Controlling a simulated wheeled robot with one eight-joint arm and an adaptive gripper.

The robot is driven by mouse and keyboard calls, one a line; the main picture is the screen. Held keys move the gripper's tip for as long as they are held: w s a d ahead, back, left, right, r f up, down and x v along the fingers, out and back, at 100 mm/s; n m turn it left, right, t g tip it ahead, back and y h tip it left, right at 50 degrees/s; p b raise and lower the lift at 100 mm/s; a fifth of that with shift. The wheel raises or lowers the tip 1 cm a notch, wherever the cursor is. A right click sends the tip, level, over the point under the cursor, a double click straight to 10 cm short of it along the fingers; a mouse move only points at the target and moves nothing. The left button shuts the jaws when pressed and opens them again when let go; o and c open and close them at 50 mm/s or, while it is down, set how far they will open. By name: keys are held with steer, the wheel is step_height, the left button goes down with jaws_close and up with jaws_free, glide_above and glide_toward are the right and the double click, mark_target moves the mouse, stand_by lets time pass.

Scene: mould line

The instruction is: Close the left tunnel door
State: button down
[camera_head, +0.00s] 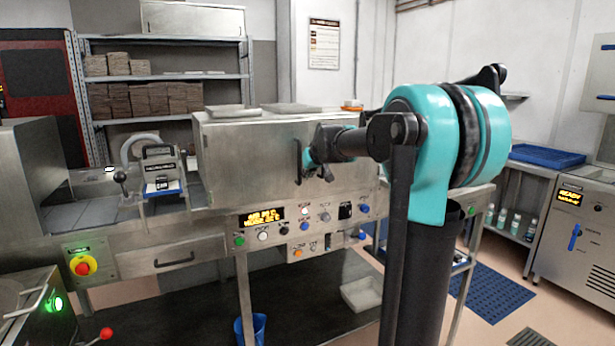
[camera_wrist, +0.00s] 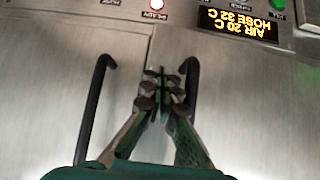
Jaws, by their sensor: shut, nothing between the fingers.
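The steel tunnel (camera_head: 250,118) stands on the line with its front doors facing me. The left tunnel door (camera_head: 245,160) looks flush or nearly flush with the front, with its black handle (camera_head: 298,162) at its right edge. The wrist view is upside down, so this door (camera_wrist: 260,100) lies on its right, with its handle (camera_wrist: 191,85) beside my fingers. The right door (camera_wrist: 50,70) and its handle (camera_wrist: 95,105) lie on the left, across a thin seam. My gripper (camera_wrist: 163,82) is shut and empty between the two handles, near the left door's handle. I cannot tell whether it touches.
A control panel with an orange display (camera_head: 263,217) and several buttons runs below the doors. My arm hides the tunnel's right part in the head view. A depositor unit (camera_head: 160,170) stands on the line at left. A blue mat (camera_head: 490,292) lies on the floor at right.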

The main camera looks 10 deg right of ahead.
mark_target(303, 170)
steer(key=shift+w, duration=0.1)
steer(key=w, duration=0.3)
steer(key=shift+w+a, duration=0.4)
steer(key=shift+w+r, duration=0.15)
steer(key=shift+w, duration=0.05)
